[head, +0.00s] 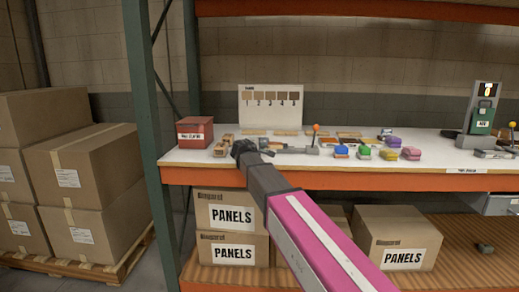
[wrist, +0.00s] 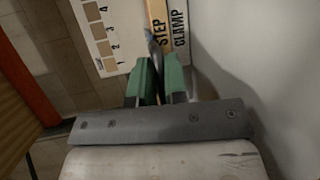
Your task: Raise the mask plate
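My gripper (head: 243,150) is over the left part of the white bench top. In the wrist view its two green fingers (wrist: 160,72) are close together with a narrow dark gap. A thin grey piece (wrist: 150,38) shows just beyond the tips; I cannot tell whether it is held. A strip lettered STEP CLAMP (wrist: 170,25) lies right beyond the fingers. A grey metal fixture (head: 290,149) with an orange-knobbed lever (head: 316,128) stands right of the gripper. I cannot clearly pick out the mask plate; it may be part of this fixture, partly hidden by my gripper.
A numbered swatch board (head: 270,110) stands behind; it also shows in the wrist view (wrist: 100,35). A red box (head: 194,132) is left. Several coloured blocks (head: 364,152) sit right of the fixture, and a green-fronted device (head: 482,118) is far right. A green rack post (head: 150,110) bounds the left.

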